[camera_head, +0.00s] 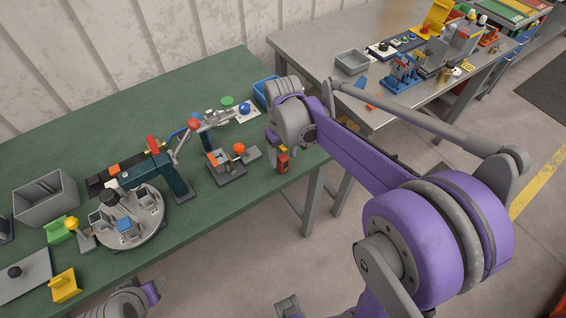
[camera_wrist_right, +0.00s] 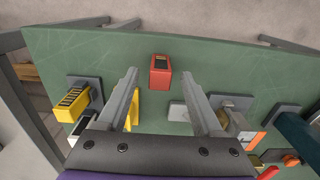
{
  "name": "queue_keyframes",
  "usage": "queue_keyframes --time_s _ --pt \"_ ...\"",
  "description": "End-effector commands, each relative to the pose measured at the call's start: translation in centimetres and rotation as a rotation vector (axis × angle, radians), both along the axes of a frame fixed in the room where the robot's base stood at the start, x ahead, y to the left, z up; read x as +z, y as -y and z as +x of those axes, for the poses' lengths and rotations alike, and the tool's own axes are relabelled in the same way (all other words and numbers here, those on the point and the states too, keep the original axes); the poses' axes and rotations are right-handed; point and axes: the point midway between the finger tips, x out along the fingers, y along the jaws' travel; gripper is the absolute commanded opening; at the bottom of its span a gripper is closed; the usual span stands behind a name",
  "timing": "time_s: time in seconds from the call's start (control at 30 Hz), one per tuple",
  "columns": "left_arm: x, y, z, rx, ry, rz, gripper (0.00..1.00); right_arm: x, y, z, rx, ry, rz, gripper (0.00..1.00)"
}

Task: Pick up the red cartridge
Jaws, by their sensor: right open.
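The red cartridge (camera_wrist_right: 160,66) stands on the green table near its edge, with a dark label on its top. In the head view it shows as a small red block (camera_head: 283,166) at the table's right edge. My right gripper (camera_wrist_right: 159,84) is open and empty, and its two fingers point toward the cartridge, one on each side in the picture. I cannot tell whether the fingertips reach beside it. In the head view my right wrist (camera_head: 292,122) is just above and beside it. Part of my left arm (camera_head: 128,301) shows at the bottom left; its jaws cannot be made out.
A yellow block (camera_wrist_right: 133,108) is partly hidden behind one right finger. A yellow piece in a grey holder (camera_wrist_right: 72,104) stands to the left. A rotary fixture (camera_head: 130,222), a grey bin (camera_head: 46,208) and a blue bin (camera_head: 262,92) are on the green table.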

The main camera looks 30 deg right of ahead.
Motion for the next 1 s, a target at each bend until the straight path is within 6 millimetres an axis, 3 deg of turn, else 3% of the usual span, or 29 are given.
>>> queue_keyframes --time_s 0.23,0.53,0.9,1.0 --pt "-0.2 0.0 0.0 0.0 -0.001 0.0 0.5 -3.5 0.0 -0.1 0.0 0.0 0.0 0.68" --pt "-0.2 0.0 0.0 0.0 -0.001 0.0 0.5 -3.9 0.0 -0.1 0.0 0.0 0.0 0.66" --pt "-0.2 0.0 0.0 0.0 -0.001 0.0 0.5 -3.9 0.0 -0.1 0.0 0.0 0.0 0.0" --pt "-0.2 0.0 0.0 0.0 -0.001 0.0 0.5 -3.9 0.0 -0.1 0.0 0.0 0.0 0.0"
